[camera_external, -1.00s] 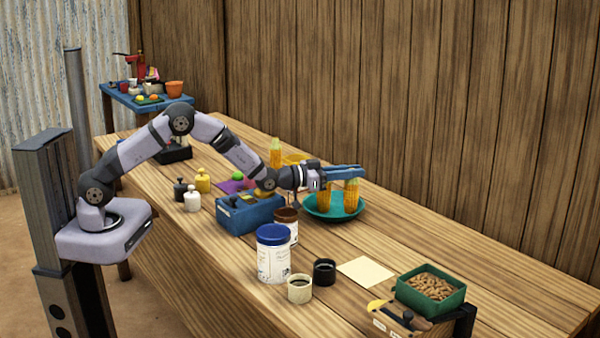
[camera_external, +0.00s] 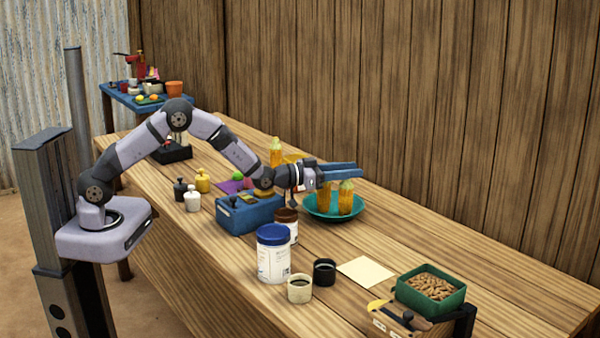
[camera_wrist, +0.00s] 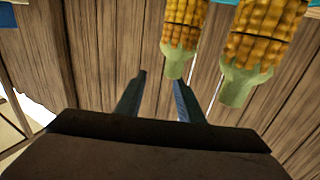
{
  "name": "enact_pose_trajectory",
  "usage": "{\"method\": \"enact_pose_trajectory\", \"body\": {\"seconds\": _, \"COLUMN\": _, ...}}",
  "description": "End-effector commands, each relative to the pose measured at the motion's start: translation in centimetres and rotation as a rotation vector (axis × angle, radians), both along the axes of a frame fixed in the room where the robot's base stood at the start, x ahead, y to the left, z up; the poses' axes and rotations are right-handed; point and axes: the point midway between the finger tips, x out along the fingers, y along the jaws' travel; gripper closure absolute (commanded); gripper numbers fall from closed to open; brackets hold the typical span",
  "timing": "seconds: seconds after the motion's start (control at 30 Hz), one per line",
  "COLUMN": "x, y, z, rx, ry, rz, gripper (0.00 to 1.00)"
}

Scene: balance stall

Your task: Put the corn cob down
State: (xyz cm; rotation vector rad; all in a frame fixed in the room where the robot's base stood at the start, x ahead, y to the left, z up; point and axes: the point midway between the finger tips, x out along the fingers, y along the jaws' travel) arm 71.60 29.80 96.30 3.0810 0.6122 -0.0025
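Two yellow corn cobs with green ends stand in a teal dish (camera_external: 312,213): the left cob (camera_external: 325,197) and the right cob (camera_external: 346,199). They also show close up in the wrist view, the left one (camera_wrist: 184,28) and the right one (camera_wrist: 262,40). My gripper (camera_external: 358,169) is just above and behind them in the external view. In the wrist view its two fingers (camera_wrist: 155,95) are apart with only bare planks between them. Neither cob is between the fingers. The top of the left cob is partly hidden by my gripper.
A blue box (camera_external: 248,214) stands left of the dish. In front are a blue-lidded jar (camera_external: 273,255), a brown-lidded jar (camera_external: 287,226) and small cups. Another cob (camera_external: 275,153) stands farther back. A pale sheet (camera_external: 365,270) lies in front; the table right of the dish is clear.

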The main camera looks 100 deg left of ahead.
Motion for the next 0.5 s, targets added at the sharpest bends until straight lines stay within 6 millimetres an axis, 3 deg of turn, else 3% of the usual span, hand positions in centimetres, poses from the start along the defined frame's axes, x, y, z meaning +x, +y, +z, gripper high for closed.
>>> {"method": "enact_pose_trajectory", "body": {"seconds": 0.5, "x": -5.3, "y": -2.1, "z": -0.1, "rx": 0.0, "ry": -0.001, "rz": 0.0, "gripper": 0.65}}
